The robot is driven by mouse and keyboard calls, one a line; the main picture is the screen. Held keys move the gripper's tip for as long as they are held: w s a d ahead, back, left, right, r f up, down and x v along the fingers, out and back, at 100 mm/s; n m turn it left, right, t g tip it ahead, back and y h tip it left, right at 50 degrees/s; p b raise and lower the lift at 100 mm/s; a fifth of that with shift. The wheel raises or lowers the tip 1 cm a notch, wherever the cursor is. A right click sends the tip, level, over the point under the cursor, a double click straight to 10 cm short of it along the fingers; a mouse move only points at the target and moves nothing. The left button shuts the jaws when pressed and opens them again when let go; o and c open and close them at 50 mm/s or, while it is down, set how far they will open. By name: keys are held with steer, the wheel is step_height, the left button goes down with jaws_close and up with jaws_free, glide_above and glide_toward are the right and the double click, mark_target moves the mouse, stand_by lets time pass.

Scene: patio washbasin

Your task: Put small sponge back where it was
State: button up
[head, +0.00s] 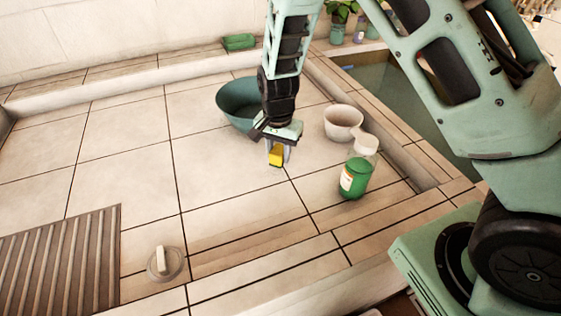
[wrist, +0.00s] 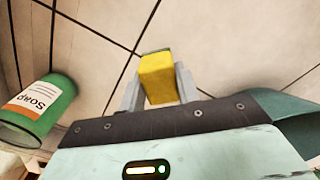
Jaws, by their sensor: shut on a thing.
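A small yellow sponge (head: 276,157) with a dark green side is held between the fingers of my gripper (head: 277,152). In the wrist view the sponge (wrist: 157,78) shows its yellow face, with a finger of my gripper (wrist: 158,88) on each side. The gripper is shut on it and points down over the pale tiles, in front of the teal basin. I cannot tell how high the sponge is above the tiles.
A teal basin (head: 233,104) stands behind my gripper. A white bowl (head: 343,122) and a green soap bottle (head: 356,174) stand to the right. A green cloth (head: 238,42) lies on the back ledge. Left tiles are clear.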

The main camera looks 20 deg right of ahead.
mark_target(278, 162)
steer(key=shift+f, duration=2)
steer(key=shift+f, duration=0.1)
steer(key=o, duration=1)
